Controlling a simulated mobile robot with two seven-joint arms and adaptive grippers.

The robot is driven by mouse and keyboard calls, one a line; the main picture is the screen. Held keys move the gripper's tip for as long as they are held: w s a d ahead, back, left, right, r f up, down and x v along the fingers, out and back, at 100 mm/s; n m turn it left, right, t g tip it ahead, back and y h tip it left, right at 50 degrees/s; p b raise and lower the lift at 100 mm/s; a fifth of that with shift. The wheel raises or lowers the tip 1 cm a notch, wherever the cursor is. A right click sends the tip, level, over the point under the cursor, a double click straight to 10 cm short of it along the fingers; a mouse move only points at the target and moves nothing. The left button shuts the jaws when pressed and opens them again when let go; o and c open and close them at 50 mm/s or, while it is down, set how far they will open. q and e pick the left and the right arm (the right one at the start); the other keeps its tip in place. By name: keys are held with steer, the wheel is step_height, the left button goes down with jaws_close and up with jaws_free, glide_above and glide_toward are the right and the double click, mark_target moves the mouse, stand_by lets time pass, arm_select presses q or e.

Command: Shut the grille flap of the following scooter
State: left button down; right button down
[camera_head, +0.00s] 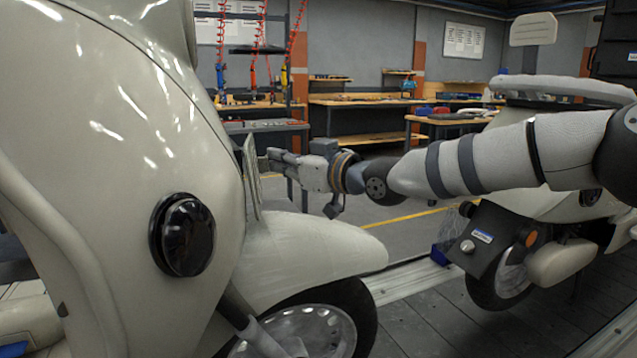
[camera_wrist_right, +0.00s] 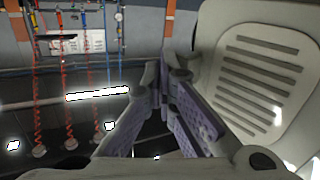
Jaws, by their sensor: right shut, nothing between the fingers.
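The cream scooter (camera_head: 110,130) fills the left of the head view. Its grille flap (camera_head: 251,178) shows nearly edge-on at the scooter's front, above the front fender. How far it stands off the body is hard to tell. In the right wrist view the slotted flap (camera_wrist_right: 262,78) lies to the right of the fingers. My right gripper (camera_head: 271,160) is shut and empty, level with the upper part of the flap and close in front of it; contact cannot be told. The fingers also show in the wrist view (camera_wrist_right: 165,85). My left gripper is out of view.
A second scooter (camera_head: 560,205) stands behind my right arm on the slatted conveyor (camera_head: 440,310). Workbenches (camera_head: 365,103) and hanging tools with red coiled hoses are at the back. Open floor (camera_head: 375,235) lies beyond the conveyor edge.

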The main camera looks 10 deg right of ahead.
mark_target(265, 160)
steer(key=shift+w+a+f, duration=0.1)
steer(key=shift+w+a, duration=0.2)
steer(key=shift+a, duration=0.45)
steer(key=shift+w+a+f, duration=0.1)
steer(key=shift+w+a, duration=0.2)
steer(key=shift+a, duration=0.4)
steer(key=shift+r, duration=0.15)
